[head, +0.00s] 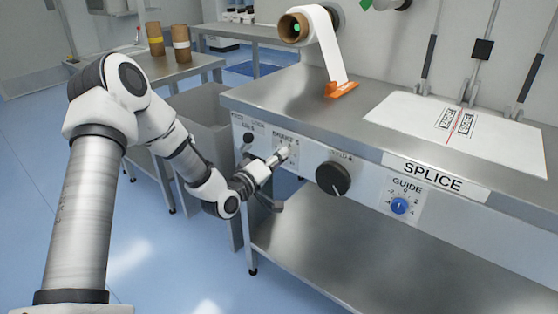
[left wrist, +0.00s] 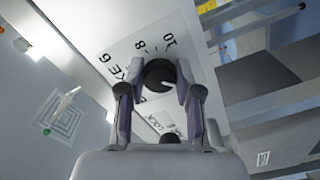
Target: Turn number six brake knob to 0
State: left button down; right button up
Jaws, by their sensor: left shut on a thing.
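The number six brake knob (left wrist: 160,75) is a round black knob on a white panel marked "BRAKE 6", with 8 and 10 printed near it in the left wrist view. A short white pointer line shows on it, partly by the fingers. My left gripper (left wrist: 159,88) is shut on the knob, one finger on each side. In the head view my left gripper (head: 283,156) is at the brake panel (head: 287,138) on the front of the steel table, and it hides the knob there. The 0 mark cannot be made out. My right gripper is not in view.
A large black knob (head: 333,178) is just right of my left gripper, and a small black knob (head: 248,137) is to its left. A blue guide knob (head: 399,206) is farther right. The steel tabletop (head: 300,99) overhangs the panel. A lower shelf (head: 320,255) lies below.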

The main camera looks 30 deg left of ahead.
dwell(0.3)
pick_arm(q)
jog(key=c, duration=0.8)
grip_release()
jog(key=s, duration=0.8)
jog(key=s+a, duration=0.1)
jog(key=s, duration=0.3)
